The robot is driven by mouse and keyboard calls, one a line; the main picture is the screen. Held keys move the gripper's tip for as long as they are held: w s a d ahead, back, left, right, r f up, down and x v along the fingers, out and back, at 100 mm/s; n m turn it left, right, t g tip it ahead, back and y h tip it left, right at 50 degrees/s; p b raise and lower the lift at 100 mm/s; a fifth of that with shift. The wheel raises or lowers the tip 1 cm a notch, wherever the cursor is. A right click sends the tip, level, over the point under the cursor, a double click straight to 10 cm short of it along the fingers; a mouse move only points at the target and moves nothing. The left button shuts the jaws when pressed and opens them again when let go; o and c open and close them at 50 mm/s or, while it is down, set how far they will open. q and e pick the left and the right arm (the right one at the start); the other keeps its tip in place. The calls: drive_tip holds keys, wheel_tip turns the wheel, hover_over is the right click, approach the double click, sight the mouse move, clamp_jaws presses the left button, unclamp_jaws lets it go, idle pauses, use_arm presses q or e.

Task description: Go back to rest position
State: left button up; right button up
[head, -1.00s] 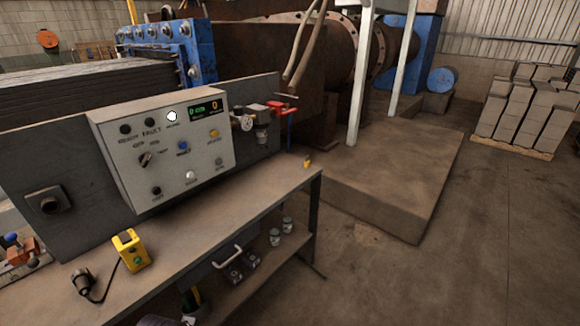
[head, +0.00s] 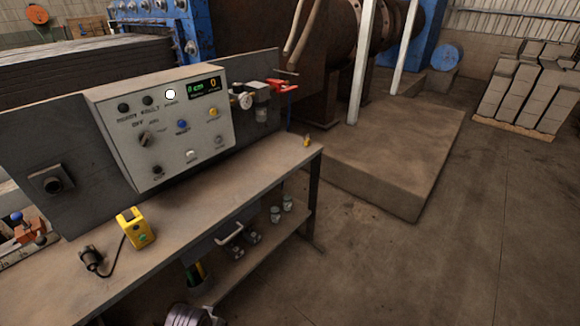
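Neither of my grippers shows clearly in the head view. A rounded grey metal part (head: 188,315) pokes in at the bottom edge, in front of the workbench; I cannot tell what it is. A control panel box (head: 165,125) with knobs, buttons, a lit white lamp (head: 170,94) and a small green and yellow display (head: 202,87) stands on the workbench (head: 190,195). A yellow box with a green button (head: 135,228) and a dark plug on a cable (head: 91,258) lie on the bench.
A lower shelf (head: 240,262) holds small jars (head: 281,208). A red-handled valve fitting (head: 282,86) sits behind the bench's right end. A concrete plinth (head: 400,165) lies beyond. A pallet of grey bricks (head: 530,92) stands far right. The right floor (head: 450,255) is clear.

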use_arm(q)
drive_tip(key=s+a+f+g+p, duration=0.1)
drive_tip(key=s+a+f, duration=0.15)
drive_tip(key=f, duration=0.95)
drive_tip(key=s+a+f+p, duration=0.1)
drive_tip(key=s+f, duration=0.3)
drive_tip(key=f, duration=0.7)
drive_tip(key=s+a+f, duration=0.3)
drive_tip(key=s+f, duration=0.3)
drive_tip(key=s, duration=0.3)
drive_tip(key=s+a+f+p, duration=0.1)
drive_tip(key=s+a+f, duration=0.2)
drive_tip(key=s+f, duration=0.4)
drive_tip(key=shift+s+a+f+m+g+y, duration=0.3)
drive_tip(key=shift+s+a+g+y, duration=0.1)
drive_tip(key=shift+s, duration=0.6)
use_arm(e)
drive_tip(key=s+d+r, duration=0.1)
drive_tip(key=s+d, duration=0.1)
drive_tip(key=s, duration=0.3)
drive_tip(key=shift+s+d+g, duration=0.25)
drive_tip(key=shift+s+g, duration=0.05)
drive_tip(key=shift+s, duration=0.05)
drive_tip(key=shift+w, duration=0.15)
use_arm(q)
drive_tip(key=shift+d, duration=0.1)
